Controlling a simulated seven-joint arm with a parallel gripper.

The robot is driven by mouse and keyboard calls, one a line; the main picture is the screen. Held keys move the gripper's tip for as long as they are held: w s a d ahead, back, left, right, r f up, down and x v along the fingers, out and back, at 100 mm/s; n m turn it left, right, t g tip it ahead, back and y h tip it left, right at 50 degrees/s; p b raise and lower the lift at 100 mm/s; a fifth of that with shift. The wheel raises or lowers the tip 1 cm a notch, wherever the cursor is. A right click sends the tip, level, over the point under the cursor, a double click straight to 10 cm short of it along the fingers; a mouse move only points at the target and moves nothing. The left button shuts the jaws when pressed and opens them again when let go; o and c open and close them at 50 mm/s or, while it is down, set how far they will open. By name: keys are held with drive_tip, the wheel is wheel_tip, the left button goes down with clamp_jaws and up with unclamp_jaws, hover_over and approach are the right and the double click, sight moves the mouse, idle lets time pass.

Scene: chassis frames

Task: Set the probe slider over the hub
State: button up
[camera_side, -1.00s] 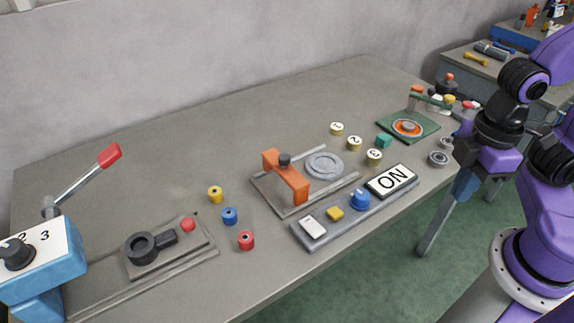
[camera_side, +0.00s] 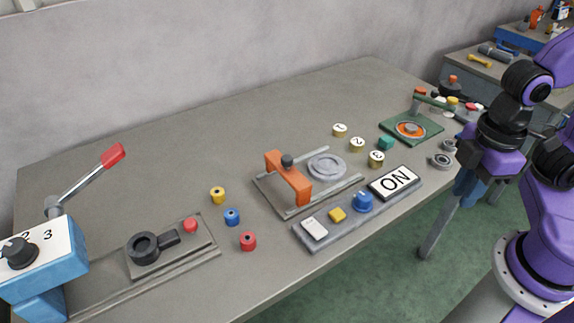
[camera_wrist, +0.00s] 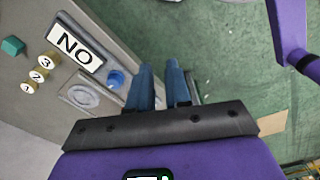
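The probe slider appears to be the orange bridge (camera_side: 291,179) with a dark knob on top. It straddles two pale rails at the left part of its plate. The hub appears to be the round grey disc (camera_side: 327,167) between the rails, just right of the slider and uncovered by it. The disc also shows in the wrist view (camera_wrist: 82,96). My gripper (camera_side: 467,187) is beyond the table's right edge, well away from the slider. In the wrist view its two blue fingers (camera_wrist: 159,68) stand apart with a narrow empty gap. The slider cannot be made out there.
In front of the plate is a panel (camera_side: 318,241) with buttons, a blue knob and an ON sign (camera_side: 395,182). Several small cylinders and a teal cube (camera_side: 386,142) stand around. A green board (camera_side: 434,124) with an orange disc and a lever (camera_side: 90,180) flank the work. The table's back is clear.

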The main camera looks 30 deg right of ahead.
drive_tip(key=o, duration=0.5)
drive_tip(key=shift+w+a+r, duration=0.1)
drive_tip(key=shift+w+a, duration=0.15)
drive_tip(key=shift+w, duration=0.05)
drive_tip(key=shift+o, duration=0.4)
drive_tip(key=w+a+r+m, duration=0.2)
drive_tip(key=w+a+m, duration=0.2)
drive_tip(key=w, duration=0.4)
drive_tip(key=w+a+r+m, duration=0.3)
drive_tip(key=w+a, duration=0.3)
drive_tip(key=w, duration=0.3)
drive_tip(key=shift+a+r+m, duration=0.25)
drive_tip(key=shift+a+m, duration=0.1)
drive_tip(key=shift+m, duration=0.05)
wheel_tip(320, 180, up, 2)
drive_tip(key=m, duration=0.8)
hover_over(287, 156)
wheel_tip(287, 156, down, 17)
drive_tip(key=shift+a, duration=0.1)
